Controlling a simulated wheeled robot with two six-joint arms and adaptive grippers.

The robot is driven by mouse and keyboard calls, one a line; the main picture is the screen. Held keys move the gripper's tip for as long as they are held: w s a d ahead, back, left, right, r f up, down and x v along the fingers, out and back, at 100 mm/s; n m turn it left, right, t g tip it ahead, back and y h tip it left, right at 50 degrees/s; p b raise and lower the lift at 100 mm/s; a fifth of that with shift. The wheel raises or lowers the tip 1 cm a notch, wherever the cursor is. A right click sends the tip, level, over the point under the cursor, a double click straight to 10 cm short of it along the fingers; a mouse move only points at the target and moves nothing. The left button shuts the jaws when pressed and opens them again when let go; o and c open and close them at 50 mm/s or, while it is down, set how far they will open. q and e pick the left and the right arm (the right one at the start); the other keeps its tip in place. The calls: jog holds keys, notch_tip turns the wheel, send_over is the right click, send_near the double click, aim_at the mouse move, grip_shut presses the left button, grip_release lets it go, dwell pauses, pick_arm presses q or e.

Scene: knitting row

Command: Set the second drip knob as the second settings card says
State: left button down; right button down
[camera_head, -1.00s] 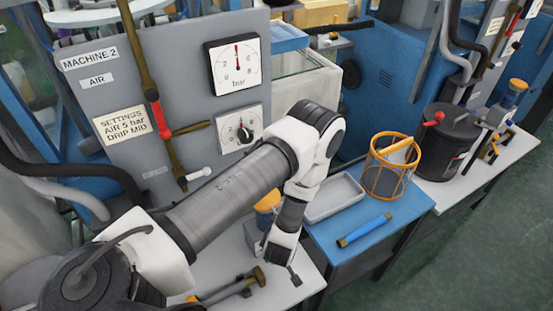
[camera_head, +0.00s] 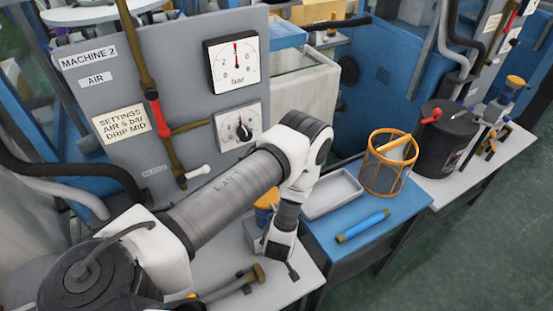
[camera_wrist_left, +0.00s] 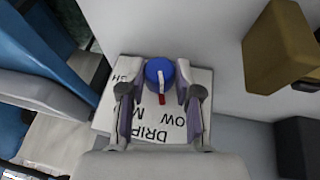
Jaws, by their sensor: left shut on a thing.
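The settings card (camera_head: 122,124) on the grey MACHINE 2 panel has an AIR line and a line reading DRIP MID. The blue drip knob (camera_wrist_left: 160,72) with a red pointer shows in the left wrist view, above a white plate (camera_wrist_left: 150,131) lettered DRIP. The pointer is directed down in that picture; the fingers hide part of the lettering, so I cannot tell its exact setting. My left gripper (camera_wrist_left: 157,88) is shut on the knob, one finger on each side. In the head view my left gripper (camera_head: 280,256) is low at the bench, and the knob is hidden there.
A pressure gauge (camera_head: 235,63) and a smaller dial (camera_head: 238,127) are on the panel. A grey tray (camera_head: 333,194), an orange-rimmed basket (camera_head: 388,165) and a blue tube (camera_head: 363,227) stand on the blue table. A brown-ended fitting (camera_head: 258,273) lies near my gripper.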

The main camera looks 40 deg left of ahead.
pick_arm(q)
jog(key=shift+w+f+g+b, duration=0.15)
jog(key=shift+w+g+b, duration=0.1)
jog(key=shift+g+b, duration=0.8)
jog(key=g+y+b, duration=0.1)
jog(key=b, duration=0.1)
jog(key=shift+w+d+m+b, duration=0.1)
jog(key=shift+w+m+b, duration=0.05)
jog(key=shift+m+b, duration=0.2)
jog(key=g+b, duration=0.1)
jog(key=g+y, duration=0.1)
jog(key=g, duration=0.1)
jog(key=shift+w+d+m+y+b, duration=0.1)
jog(key=shift+w+m+y+b, duration=0.2)
jog(key=shift+m+b, duration=0.1)
jog(key=shift+g+y+b, duration=0.3)
jog(key=shift+g+b, duration=0.45)
jog(key=shift+b, duration=0.1)
jog(key=shift+m+g+y+b, duration=0.25)
jog(key=shift+g+y+b, duration=0.05)
jog(key=shift+g+b, duration=0.2)
jog(key=c, duration=0.8)
grip_release()
